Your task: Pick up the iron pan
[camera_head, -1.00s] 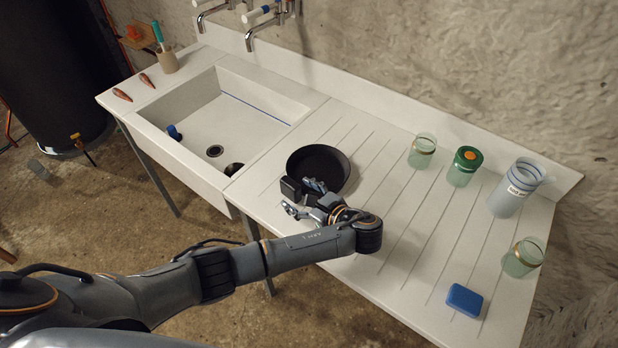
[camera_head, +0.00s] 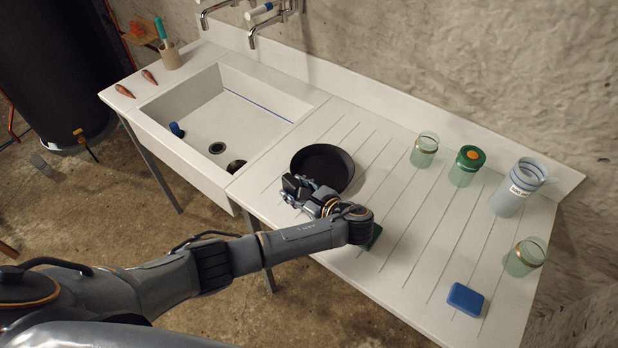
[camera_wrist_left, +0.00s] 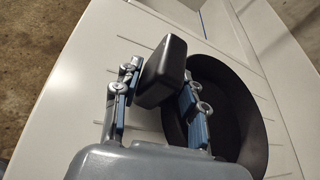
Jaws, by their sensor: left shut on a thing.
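The iron pan (camera_head: 325,166) is black and round and sits on the white ribbed drainboard, right of the sink basin. It also shows in the left wrist view (camera_wrist_left: 243,105), right of the fingers and partly hidden by them. My left gripper (camera_head: 301,188) is at the pan's near-left side. In the left wrist view its fingers are shut on a dark blocky piece, which looks like the pan's handle (camera_wrist_left: 161,70). In the head view the fingers largely hide the handle. I cannot see a clear gap under the pan. My right gripper is not in view.
A green object (camera_head: 374,238) lies partly hidden under my left wrist. A blue block (camera_head: 465,299) lies near the front edge. The sink (camera_head: 215,115) is left.

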